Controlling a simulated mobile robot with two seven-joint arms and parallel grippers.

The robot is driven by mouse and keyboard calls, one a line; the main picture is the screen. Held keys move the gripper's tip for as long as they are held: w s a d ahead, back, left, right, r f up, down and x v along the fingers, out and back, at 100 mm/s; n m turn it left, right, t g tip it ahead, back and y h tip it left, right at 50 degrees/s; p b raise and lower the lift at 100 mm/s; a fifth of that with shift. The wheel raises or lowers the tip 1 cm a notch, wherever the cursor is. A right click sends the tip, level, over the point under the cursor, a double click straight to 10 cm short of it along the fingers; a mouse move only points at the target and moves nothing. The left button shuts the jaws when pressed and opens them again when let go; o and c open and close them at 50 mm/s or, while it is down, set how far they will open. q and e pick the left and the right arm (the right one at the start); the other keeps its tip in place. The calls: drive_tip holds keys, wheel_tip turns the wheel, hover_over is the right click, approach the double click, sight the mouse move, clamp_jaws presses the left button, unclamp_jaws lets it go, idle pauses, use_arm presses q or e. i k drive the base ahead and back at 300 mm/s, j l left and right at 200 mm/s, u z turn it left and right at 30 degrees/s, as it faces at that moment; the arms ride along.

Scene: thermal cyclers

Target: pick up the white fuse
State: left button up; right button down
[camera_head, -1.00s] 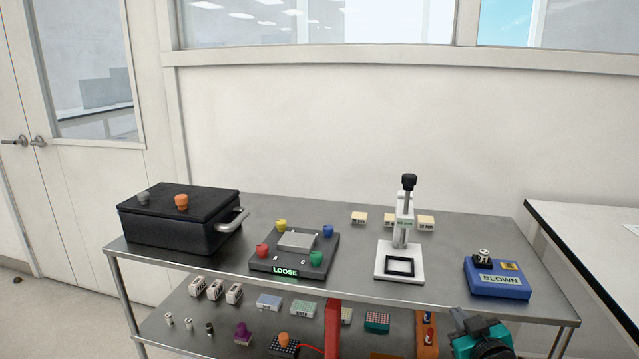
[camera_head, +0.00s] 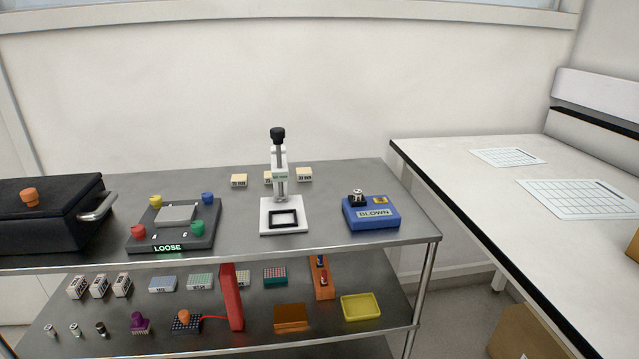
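Three small upright cylinders that look like fuses stand at the left front of the lower shelf. The left one (camera_head: 49,330) and the middle one (camera_head: 74,329) look whitish with grey. The right one (camera_head: 100,328) is darker, with a black band. They are too small to tell which is the plain white fuse. Another small black and silver cylinder (camera_head: 357,197) sits on the blue box marked BLOWN (camera_head: 373,221). Neither of my grippers is in view.
The metal cart's upper shelf (camera_head: 330,238) holds a black case (camera_head: 40,228), a grey LOOSE device (camera_head: 175,238) and a white press (camera_head: 281,228). The lower shelf holds white blocks, racks, a red upright piece (camera_head: 231,300) and a yellow tray (camera_head: 361,307). A white bench (camera_head: 480,190) stands at right.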

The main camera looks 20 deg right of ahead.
sight(357, 193)
drive_tip(key=l+z, duration=0.15)
drive_tip(key=z, duration=0.8)
